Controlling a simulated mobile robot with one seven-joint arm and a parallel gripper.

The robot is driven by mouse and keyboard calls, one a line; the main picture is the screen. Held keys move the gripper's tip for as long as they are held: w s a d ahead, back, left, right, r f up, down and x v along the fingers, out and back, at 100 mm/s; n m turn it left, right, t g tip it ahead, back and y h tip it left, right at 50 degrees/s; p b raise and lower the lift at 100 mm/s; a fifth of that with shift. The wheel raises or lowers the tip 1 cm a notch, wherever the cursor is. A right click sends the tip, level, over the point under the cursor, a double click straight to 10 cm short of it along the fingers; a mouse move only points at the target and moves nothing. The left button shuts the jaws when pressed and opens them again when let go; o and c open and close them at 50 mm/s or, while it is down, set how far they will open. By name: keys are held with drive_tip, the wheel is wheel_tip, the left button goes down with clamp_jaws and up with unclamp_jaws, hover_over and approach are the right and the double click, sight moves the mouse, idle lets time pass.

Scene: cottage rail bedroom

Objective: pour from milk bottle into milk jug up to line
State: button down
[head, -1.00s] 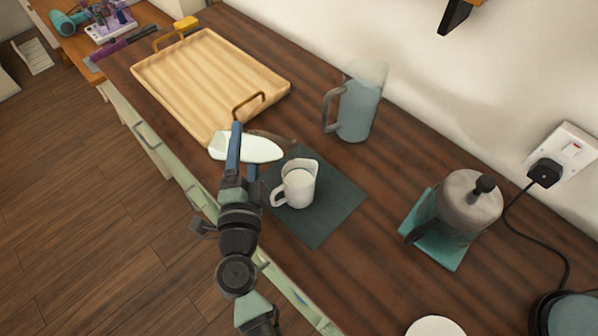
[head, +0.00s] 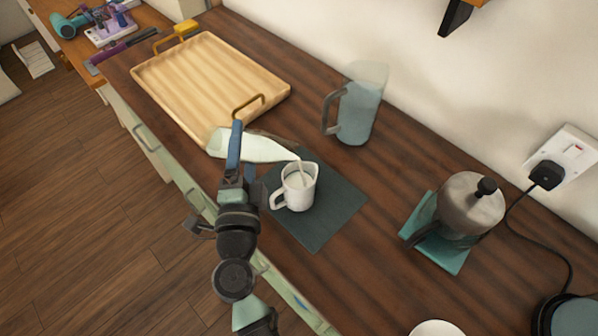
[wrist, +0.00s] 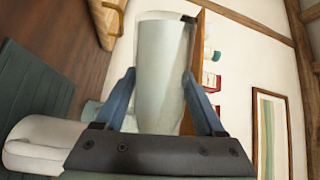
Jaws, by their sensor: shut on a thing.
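The milk bottle (head: 250,148) is clear with white milk inside. It lies tilted almost flat, its neck pointing right over the jug. My gripper (head: 236,150) is shut on the bottle; the wrist view shows the bottle (wrist: 162,75) between both fingers (wrist: 160,100). The white milk jug (head: 297,188) stands upright on a dark mat (head: 335,205), its handle toward the lower left. A thin white stream runs from the bottle's mouth into the jug. White milk shows inside the jug. I cannot make out a line on it. The jug also shows at the wrist view's lower left (wrist: 40,140).
A wooden tray (head: 205,85) lies behind the bottle. A tall pitcher (head: 357,110) of bluish liquid stands toward the wall. A metal pot (head: 470,205) stands on a teal mat (head: 447,250) at right, near a plugged-in cord (head: 545,175). Bare counter lies between the mats.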

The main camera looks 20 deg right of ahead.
drive_tip(key=shift+f+n+p, duration=0.4)
drive_tip(key=shift+n+p, duration=0.15)
drive_tip(key=shift+n, duration=0.25)
drive_tip(key=n+g+p, duration=0.1)
drive_tip(key=p, duration=0.2)
drive_tip(key=shift+d+f, duration=0.1)
drive_tip(key=shift+f, duration=0.1)
drive_tip(key=shift+s+f+n+y+p, duration=0.1)
drive_tip(key=shift+f+n+y+p, duration=0.2)
drive_tip(key=shift+n+p, duration=0.3)
drive_tip(key=shift+d+f, duration=0.1)
drive_tip(key=shift+f, duration=0.15)
drive_tip(key=r+p, duration=0.1)
drive_tip(key=p, duration=0.2)
drive_tip(key=shift+s+d+n, duration=0.1)
drive_tip(key=shift+n, duration=0.3)
